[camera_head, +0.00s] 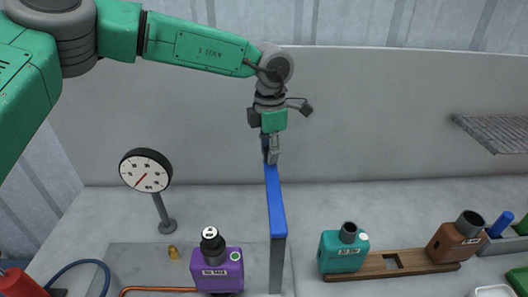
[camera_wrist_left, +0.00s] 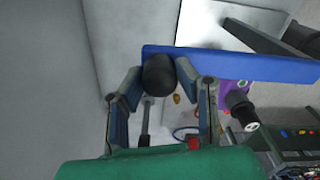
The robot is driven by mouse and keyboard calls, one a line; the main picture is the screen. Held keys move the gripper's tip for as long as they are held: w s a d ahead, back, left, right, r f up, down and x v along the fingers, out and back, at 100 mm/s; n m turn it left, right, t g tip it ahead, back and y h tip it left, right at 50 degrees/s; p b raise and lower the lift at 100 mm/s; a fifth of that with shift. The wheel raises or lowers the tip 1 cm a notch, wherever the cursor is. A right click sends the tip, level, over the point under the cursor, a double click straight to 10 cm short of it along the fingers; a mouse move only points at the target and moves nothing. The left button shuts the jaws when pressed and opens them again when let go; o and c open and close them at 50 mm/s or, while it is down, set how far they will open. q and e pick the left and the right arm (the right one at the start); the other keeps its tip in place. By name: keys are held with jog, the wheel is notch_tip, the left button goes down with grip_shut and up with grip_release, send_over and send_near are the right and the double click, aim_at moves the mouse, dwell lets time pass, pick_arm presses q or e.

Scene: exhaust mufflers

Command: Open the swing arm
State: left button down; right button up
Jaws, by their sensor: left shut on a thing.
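The swing arm is a long blue bar (camera_head: 275,200) on a grey upright (camera_head: 277,265) in the middle of the head view, and it points away towards the back wall. The blue bar also crosses the top of the left wrist view (camera_wrist_left: 235,65). My left gripper (camera_head: 270,150) is at the bar's far end, reaching down from above. In the wrist view its two fingers (camera_wrist_left: 160,88) are on either side of a black rounded knob (camera_wrist_left: 158,75) at the bar's end, shut on it. The fingers' contact is partly hidden in the head view. My right gripper is not in view.
A round dial gauge (camera_head: 146,171) stands left of the bar. A purple muffler (camera_head: 217,272) sits close to the upright's left. A teal muffler (camera_head: 342,252) and a brown one (camera_head: 455,240) stand on a wooden rack to the right. A grating (camera_head: 495,130) juts out at right.

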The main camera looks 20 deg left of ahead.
pick_arm(q)
jog(key=shift+s+f, duration=0.15)
jog(key=shift+f, duration=0.2)
jog(key=c, duration=1.4)
grip_release()
jog(key=shift+c, duration=0.2)
jog(key=shift+o, duration=1.1)
jog(key=shift+w+a, duration=0.1)
jog(key=shift+w, duration=0.25)
notch_tip(320, 180, up, 12)
jog(key=shift+w, duration=0.15)
jog(key=shift+f, duration=0.1)
